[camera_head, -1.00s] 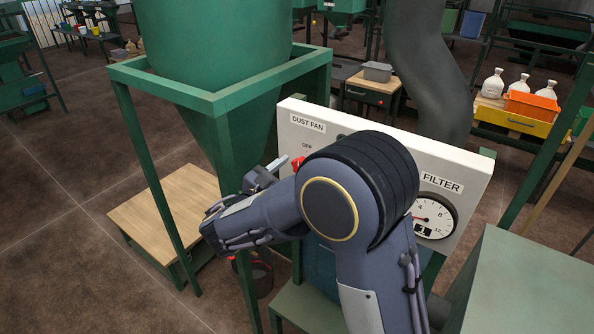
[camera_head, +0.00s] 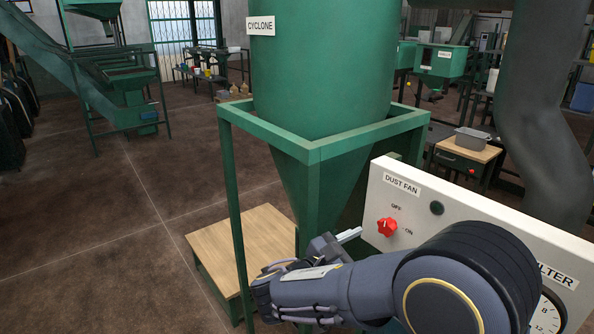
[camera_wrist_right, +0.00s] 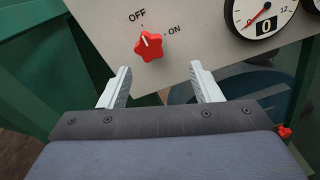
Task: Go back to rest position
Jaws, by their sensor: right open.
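My right gripper (camera_head: 348,236) is in front of the white DUST FAN panel (camera_head: 470,218), its pale fingers pointing toward the panel. In the right wrist view, the gripper (camera_wrist_right: 160,82) is open, with its two fingers apart and nothing between them. The red knob (camera_head: 387,227) on the panel stands clear of the fingers. In the right wrist view the knob (camera_wrist_right: 149,46) lies beyond the fingertips, its white mark toward OFF. The gauge (camera_wrist_right: 262,12) beside it shows 0. My left gripper is not in view.
The green cyclone (camera_head: 325,70) and its frame (camera_head: 237,215) stand just behind my right gripper. A low wooden-topped platform (camera_head: 245,245) is below at the left. A grey duct (camera_head: 540,110) rises at the right. The brown floor (camera_head: 90,240) at the left is clear.

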